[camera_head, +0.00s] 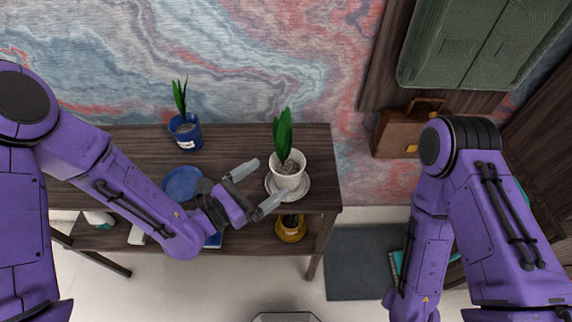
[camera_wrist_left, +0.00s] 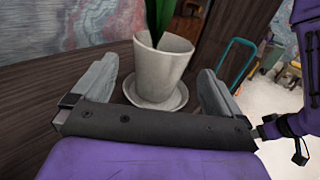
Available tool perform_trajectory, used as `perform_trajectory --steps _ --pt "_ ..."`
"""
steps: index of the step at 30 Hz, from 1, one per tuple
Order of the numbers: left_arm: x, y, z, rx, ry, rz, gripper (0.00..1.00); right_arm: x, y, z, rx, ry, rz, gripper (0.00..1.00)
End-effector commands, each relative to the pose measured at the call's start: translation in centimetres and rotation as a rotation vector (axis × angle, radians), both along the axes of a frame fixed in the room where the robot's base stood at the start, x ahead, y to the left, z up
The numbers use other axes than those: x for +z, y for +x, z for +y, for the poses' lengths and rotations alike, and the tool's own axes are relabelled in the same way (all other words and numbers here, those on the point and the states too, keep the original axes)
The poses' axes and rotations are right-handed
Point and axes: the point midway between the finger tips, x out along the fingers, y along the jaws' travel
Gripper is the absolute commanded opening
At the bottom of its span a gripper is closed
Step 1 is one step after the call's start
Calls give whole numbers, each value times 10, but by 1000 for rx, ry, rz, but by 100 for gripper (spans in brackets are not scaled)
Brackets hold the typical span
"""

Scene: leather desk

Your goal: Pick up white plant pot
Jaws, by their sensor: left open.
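The white plant pot (camera_head: 288,180) holds a green leafy plant and stands upright on a pale saucer (camera_head: 303,190) on the dark wooden desk. My left gripper (camera_head: 263,184) is open, with its fingers pointing toward the pot from the left. In the left wrist view the pot (camera_wrist_left: 160,72) and its saucer (camera_wrist_left: 172,103) appear between and beyond the two open fingers (camera_wrist_left: 160,92). I cannot see either finger touching the pot. Of my right arm only links show in the head view; its gripper is out of view.
A blue pot (camera_head: 185,138) with a plant stands at the back left of the desk. A blue plate (camera_head: 182,184) lies behind my left wrist. A yellow pot (camera_head: 291,229) sits on the lower shelf. A brown bag (camera_head: 400,135) is at the right. The desk between the pots is clear.

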Motion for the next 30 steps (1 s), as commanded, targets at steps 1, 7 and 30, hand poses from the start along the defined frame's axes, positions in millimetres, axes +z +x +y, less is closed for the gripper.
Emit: perform_trajectory --steps 1,7,30 --pt "1 6 -8 -5 2 1 100 4 -1 0 0 0 1 40" --pt "1 25 -29 -7 2 2 100 13 -1 0 0 0 1 40" --pt "-1 50 -53 2 2 3 32 20 0 0 0 0 1 40"
